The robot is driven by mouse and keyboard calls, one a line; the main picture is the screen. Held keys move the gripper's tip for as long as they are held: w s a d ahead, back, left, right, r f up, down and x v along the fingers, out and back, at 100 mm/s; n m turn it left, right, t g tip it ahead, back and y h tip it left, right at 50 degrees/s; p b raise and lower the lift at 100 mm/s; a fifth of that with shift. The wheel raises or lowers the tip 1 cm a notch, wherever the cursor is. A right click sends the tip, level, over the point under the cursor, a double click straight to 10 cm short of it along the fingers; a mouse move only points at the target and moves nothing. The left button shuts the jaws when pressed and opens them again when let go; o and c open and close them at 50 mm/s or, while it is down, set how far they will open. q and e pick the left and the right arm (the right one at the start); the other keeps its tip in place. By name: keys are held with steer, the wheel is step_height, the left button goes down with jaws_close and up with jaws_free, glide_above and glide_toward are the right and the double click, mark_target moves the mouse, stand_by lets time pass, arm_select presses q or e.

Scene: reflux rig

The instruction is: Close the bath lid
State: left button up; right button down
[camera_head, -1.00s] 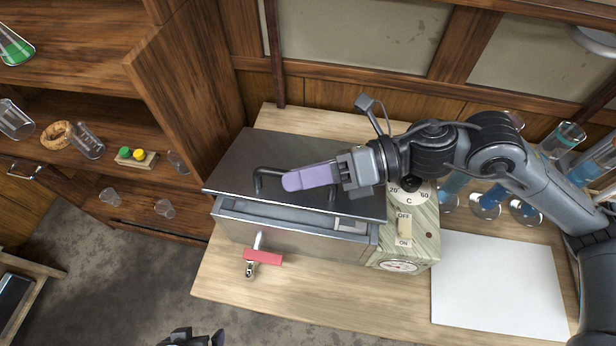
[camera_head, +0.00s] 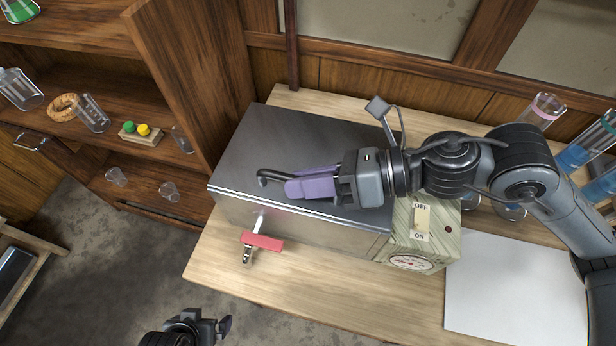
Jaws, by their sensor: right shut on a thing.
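The bath lid (camera_head: 300,149) is a dark grey metal plate that lies flat on the silver bath (camera_head: 310,228), with no gap showing along its front edge. Its dark bar handle (camera_head: 268,178) shows at the left end; the rest is hidden behind my gripper. My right gripper (camera_head: 306,186), with purple fingers, comes in from the right over the lid and is shut on the handle. My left gripper (camera_head: 208,329) is at the bottom edge, partly cut off, well away from the bath; its finger opening is not clear.
A control box (camera_head: 420,232) with an OFF/ON switch and dial adjoins the bath's right side. A drain tap with a red handle (camera_head: 262,241) sticks out in front. A white sheet (camera_head: 515,290) and glassware lie right. A wooden shelf (camera_head: 165,80) stands left.

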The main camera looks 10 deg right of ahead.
steer(key=c, duration=1.4)
jaws_free()
steer(key=shift+f, duration=0.2)
steer(key=shift+p+v, duration=0.3)
steer(key=shift+v, duration=3.45)
